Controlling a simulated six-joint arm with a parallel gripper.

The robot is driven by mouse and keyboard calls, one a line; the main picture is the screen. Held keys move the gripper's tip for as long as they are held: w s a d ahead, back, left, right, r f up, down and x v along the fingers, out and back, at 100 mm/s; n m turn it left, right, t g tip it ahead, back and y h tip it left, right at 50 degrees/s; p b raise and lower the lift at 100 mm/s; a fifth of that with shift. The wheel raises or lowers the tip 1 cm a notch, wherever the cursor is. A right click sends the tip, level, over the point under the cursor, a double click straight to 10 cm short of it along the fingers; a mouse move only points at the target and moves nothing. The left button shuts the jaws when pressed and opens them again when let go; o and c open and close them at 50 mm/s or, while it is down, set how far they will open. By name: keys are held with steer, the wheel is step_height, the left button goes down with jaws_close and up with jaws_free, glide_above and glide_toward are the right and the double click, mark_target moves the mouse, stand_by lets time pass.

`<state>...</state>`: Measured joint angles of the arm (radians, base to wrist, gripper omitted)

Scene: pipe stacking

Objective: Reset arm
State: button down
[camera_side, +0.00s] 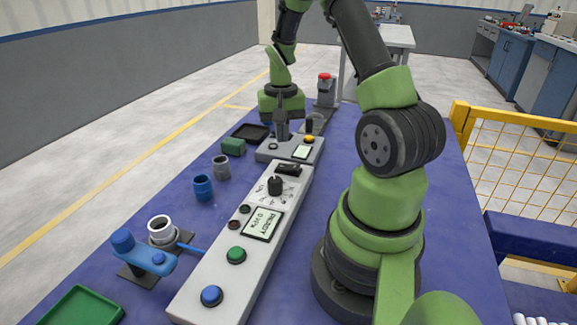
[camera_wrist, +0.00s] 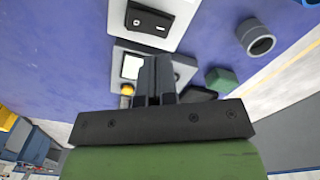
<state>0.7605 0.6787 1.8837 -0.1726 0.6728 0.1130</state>
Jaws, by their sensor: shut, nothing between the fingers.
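My gripper (camera_side: 282,130) is at the far end of the table, pointing down over a small grey control box (camera_side: 290,150). Its two dark fingers show close together in the wrist view (camera_wrist: 155,65), shut with nothing between them. A grey pipe piece (camera_side: 221,167) and a blue pipe piece (camera_side: 203,188) stand on the table to the left, apart from the gripper. The grey pipe also shows at the upper right of the wrist view (camera_wrist: 258,40). A white-rimmed pipe piece (camera_side: 162,230) stands at a blue clamp (camera_side: 145,255) near the front left.
A long grey button panel (camera_side: 240,255) runs along the table's middle. A green block (camera_side: 233,146), a dark tray (camera_side: 250,133), a green tray (camera_side: 80,308) and a red-topped button post (camera_side: 326,90) also stand here. A yellow fence (camera_side: 520,150) is at the right.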

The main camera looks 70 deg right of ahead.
steer(key=shift+r, duration=0.1)
stand_by(0.3)
steer(key=a+r+n+t, duration=0.4)
steer(key=a+r, duration=1)
steer(key=r, duration=0.1)
steer(key=s+a+r+n+t+y, duration=0.2)
steer(key=s+a+r+n+t, duration=0.1)
steer(key=s+a, duration=0.5)
steer(key=shift+s+a+r+n, duration=0.15)
steer(key=shift+a+r+n, duration=0.35)
steer(key=shift+a+r, duration=0.5)
steer(key=c, duration=1.8)
jaws_free()
steer(key=shift+a+f, duration=0.1)
steer(key=shift+f, duration=0.1)
